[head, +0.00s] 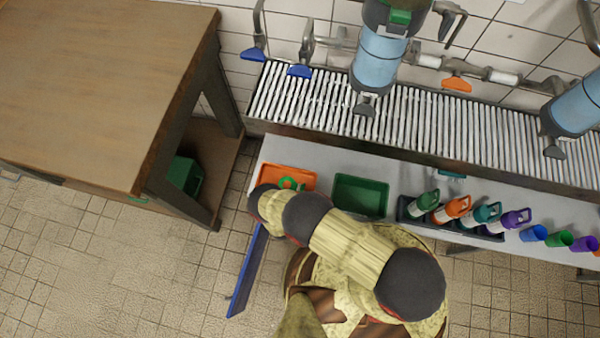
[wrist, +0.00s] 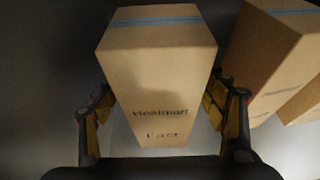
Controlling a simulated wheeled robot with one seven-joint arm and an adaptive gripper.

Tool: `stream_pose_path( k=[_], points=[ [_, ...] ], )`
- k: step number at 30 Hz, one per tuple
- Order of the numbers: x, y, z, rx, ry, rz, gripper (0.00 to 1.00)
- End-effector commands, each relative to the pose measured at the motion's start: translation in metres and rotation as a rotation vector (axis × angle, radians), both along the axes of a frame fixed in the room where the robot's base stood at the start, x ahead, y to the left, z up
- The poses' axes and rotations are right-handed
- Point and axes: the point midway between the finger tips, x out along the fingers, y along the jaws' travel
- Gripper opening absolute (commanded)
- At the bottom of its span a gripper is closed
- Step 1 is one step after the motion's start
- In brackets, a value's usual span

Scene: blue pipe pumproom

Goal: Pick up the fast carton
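The fast carton (wrist: 158,85) is a tan cardboard box with a blue stripe across its top. Dark print on its front face appears to read "Fast" on the lower line. It fills the middle of the wrist view. My gripper (wrist: 161,84) is open, with one finger at the left side of the carton and one at the right. I cannot tell whether either finger touches it. In the head view my arm hides the gripper, and no carton shows there.
A second tan carton (wrist: 268,65) stands close to the right. The head view shows an orange tray (head: 270,180), a green tray (head: 360,196) and several bottles on a grey bench (head: 330,160). A wooden table (head: 90,80) stands left; tiled floor (head: 110,260) is clear.

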Motion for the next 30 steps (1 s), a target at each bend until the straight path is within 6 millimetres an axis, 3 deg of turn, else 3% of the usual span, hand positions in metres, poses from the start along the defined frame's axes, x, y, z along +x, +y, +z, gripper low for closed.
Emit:
stream_pose_path(
  k=[23,30],
  points=[
    [-0.0001,0.0001,-0.0001,0.000,0.000,0.000,0.25],
    [0.0002,0.0006,0.0004,0.001,0.000,0.000,0.25]
  ],
)
